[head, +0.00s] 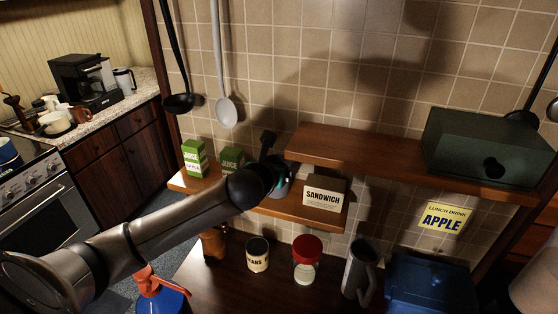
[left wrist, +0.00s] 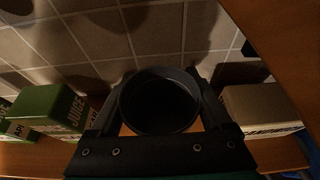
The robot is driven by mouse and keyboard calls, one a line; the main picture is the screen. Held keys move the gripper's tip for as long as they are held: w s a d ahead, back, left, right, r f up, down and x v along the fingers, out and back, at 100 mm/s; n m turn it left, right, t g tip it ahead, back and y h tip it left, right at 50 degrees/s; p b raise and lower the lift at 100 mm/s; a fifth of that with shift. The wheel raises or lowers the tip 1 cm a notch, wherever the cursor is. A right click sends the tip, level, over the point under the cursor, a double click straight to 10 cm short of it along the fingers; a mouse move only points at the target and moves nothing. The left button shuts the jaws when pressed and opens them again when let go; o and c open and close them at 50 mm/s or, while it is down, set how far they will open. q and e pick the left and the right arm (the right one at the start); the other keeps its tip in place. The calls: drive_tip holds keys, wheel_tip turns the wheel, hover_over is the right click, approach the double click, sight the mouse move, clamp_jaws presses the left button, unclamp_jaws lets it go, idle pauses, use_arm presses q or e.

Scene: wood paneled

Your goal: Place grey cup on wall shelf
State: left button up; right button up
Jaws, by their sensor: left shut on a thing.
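My left gripper (head: 272,168) is shut on the grey cup (head: 284,188), at the lower wall shelf (head: 270,208). The cup is mostly hidden behind the gripper in the head view. In the left wrist view the dark round cup (left wrist: 160,103) is between the two fingers, its open rim facing the camera. It is in the gap between the green juice boxes and the sandwich box. I cannot tell whether its base touches the shelf. My right gripper is not in view.
Juice boxes (head: 195,158) stand left on the lower shelf, the sandwich box (head: 324,192) right. The upper shelf (head: 345,150) overhangs nearby and holds a dark green box (head: 480,147). Below are a can (head: 257,256), a red-lidded jar (head: 306,260) and a grey pitcher (head: 359,270).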

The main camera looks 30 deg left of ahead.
use_arm(q)
drive_tip(key=shift+d, duration=0.1)
drive_tip(key=o, duration=1.2)
drive_tip(key=shift+c, duration=0.2)
drive_tip(key=shift+s+r, duration=0.2)
drive_tip(key=shift+s, duration=0.25)
drive_tip(key=v, duration=1.1)
drive_tip(key=shift+b, duration=0.4)
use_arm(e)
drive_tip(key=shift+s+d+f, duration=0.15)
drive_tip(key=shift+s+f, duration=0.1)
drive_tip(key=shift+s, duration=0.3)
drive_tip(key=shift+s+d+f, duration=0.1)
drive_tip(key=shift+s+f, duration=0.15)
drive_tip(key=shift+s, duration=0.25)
use_arm(q)
drive_tip(key=shift+d, duration=0.1)
